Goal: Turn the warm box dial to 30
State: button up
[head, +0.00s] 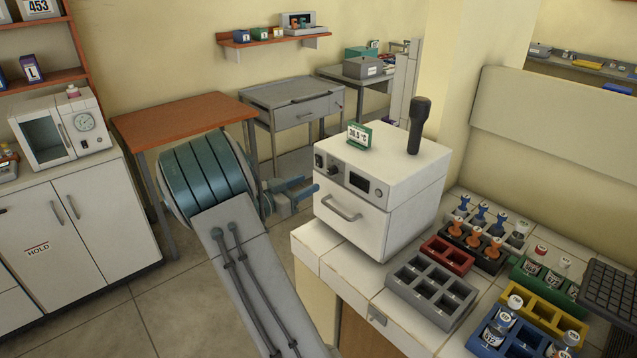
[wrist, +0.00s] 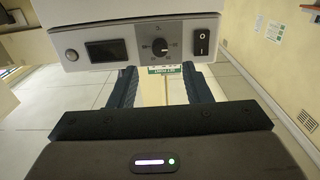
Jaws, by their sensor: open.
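The warm box (head: 385,195) is a white cabinet on the counter, with a drawer-like handle below its front panel. Its dark round dial (head: 333,170) sits between a rocker switch and a dark display. In the wrist view the panel appears upside down, with the dial (wrist: 160,47) near the middle; its scale figures are too small to read. My gripper (head: 308,186) is open and empty, just left of the box front. In the wrist view its two blue fingers (wrist: 160,73) point at the panel, apart from the dial, which shows beyond the gap between them.
A green-framed temperature sign (head: 359,136) and a black upright handle-like object (head: 419,125) stand on the box. A grey rack (head: 432,290), a red rack (head: 447,254) and other racks with vials fill the counter to the right.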

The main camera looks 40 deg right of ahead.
jog(key=a, duration=0.4)
jog(key=a+b, duration=0.1)
jog(key=a, duration=0.1)
jog(key=shift+s, duration=0.25)
